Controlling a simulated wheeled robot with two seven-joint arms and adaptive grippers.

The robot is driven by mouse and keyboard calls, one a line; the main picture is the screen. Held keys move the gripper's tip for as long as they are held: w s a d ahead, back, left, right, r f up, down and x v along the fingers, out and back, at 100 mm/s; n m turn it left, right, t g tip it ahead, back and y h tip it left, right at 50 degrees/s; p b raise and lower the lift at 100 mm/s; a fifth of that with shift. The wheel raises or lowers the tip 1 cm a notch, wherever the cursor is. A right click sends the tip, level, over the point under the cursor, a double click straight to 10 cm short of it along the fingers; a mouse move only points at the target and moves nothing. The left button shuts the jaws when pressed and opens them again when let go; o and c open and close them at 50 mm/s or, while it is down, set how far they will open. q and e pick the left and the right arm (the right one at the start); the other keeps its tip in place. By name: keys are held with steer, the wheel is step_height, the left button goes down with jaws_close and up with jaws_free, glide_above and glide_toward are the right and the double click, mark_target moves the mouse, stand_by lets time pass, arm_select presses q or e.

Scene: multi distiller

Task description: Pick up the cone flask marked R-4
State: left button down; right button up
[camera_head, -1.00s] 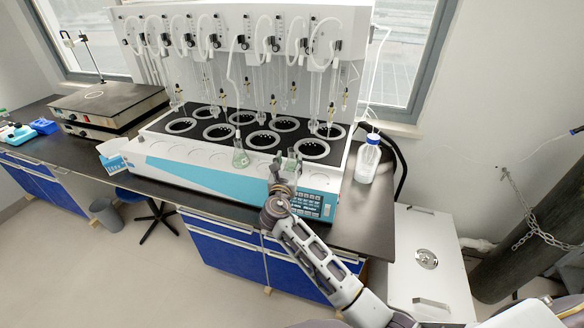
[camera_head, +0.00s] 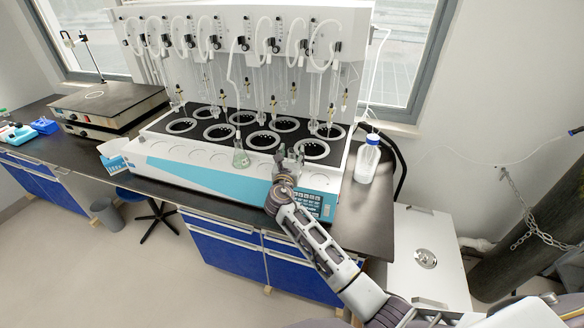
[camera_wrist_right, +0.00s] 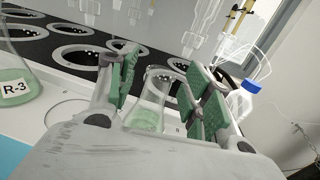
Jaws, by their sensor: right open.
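My right gripper (camera_head: 287,162) is open at the front ledge of the distiller, near its right end. In the right wrist view, its green-padded fingers (camera_wrist_right: 162,90) stand apart. A clear cone flask (camera_wrist_right: 150,108) with pale green liquid shows in the gap between them; its base is hidden by the gripper body. I see no label on this flask. Another cone flask, marked R-3 (camera_wrist_right: 14,88), stands to the left in the wrist view, and a green cone flask (camera_head: 240,158) stands on the ledge left of my gripper in the head view. My left gripper is not in view.
The distiller (camera_head: 180,166) has a black top with several ring-shaped wells, and glass tubes hang above them. A white bottle with a blue cap (camera_head: 367,160) stands to its right. The dark bench (camera_head: 362,220) is clear in front of the bottle.

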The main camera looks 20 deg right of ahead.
steer(key=shift+w+d, duration=0.3)
steer(key=shift+w, duration=0.35)
jaws_close()
